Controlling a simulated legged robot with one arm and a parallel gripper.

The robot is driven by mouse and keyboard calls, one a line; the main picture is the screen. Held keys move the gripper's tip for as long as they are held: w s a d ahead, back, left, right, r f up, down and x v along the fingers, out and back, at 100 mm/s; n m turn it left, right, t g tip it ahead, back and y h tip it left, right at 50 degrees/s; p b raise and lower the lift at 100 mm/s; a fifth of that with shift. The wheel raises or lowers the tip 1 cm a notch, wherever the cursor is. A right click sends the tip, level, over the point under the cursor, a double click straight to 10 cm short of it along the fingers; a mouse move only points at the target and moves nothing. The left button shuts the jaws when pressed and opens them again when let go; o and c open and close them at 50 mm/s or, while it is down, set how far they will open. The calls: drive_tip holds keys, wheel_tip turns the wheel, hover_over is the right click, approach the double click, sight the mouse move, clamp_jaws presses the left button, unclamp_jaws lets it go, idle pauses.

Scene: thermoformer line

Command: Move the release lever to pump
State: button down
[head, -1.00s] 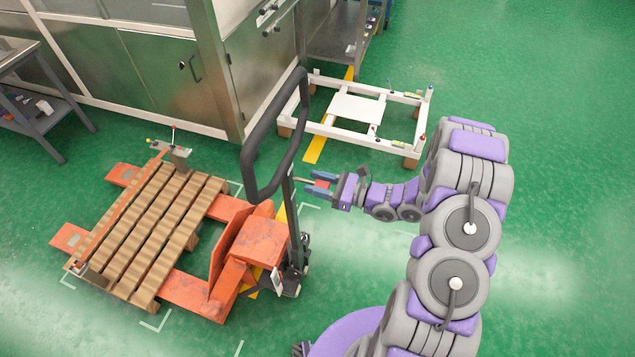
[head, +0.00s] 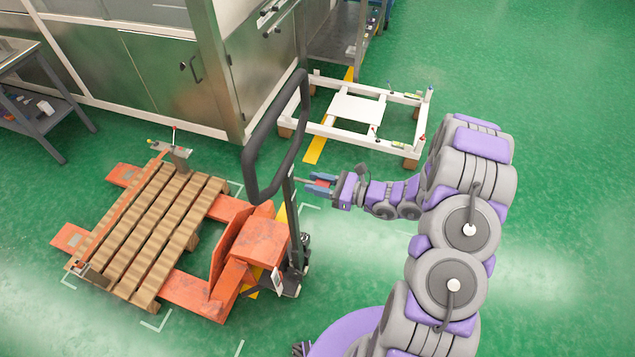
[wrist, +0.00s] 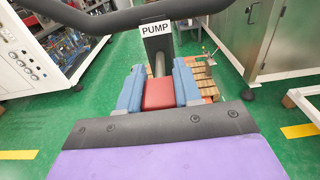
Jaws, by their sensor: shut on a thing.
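The orange pallet jack (head: 262,240) stands with its forks under a wooden pallet. Its black loop handle (head: 252,165) rises on a dark upright post. A white PUMP label (wrist: 155,28) is on the post in the wrist view. The release lever (wrist: 159,66) shows as a thin rod below that label, with a red end (wrist: 158,94) between the blue fingers. My gripper (head: 318,184) is just right of the post and shut on the red end. In the wrist view, my gripper (wrist: 158,92) has a finger on each side of it. The lever's pivot is hidden.
The wooden pallet (head: 150,232) lies left of the jack. A white frame (head: 325,128) stands on the floor behind my gripper. A metal machine cabinet (head: 172,83) fills the back left. The green floor (head: 555,140) at right is clear.

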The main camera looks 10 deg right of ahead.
drive_tip(key=r+h+p, duration=0.1)
drive_tip(key=r+g+h+p, duration=0.1)
drive_tip(key=shift+w+a+r+p, duration=0.1)
drive_tip(key=shift+w+p, duration=0.1)
drive_tip(key=shift+p, duration=0.15)
drive_tip(key=shift+w+a+r+g+h+p, duration=0.1)
drive_tip(key=shift+r+g+h+p, duration=0.2)
drive_tip(key=shift+h+p, duration=0.2)
drive_tip(key=shift+a+r+g+h+p, duration=0.15)
drive_tip(key=shift+g+h+p, duration=0.2)
drive_tip(key=shift+p, duration=0.25)
drive_tip(key=shift+h, duration=0.25)
drive_tip(key=c, duration=0.9)
unclamp_jaws()
drive_tip(key=shift+w+f, duration=0.1)
drive_tip(key=shift+o, duration=0.7)
drive_tip(key=p+v, duration=0.2)
drive_tip(key=v, duration=1.5)
drive_tip(key=shift+d+r, duration=0.2)
drive_tip(key=shift+r, duration=0.1)
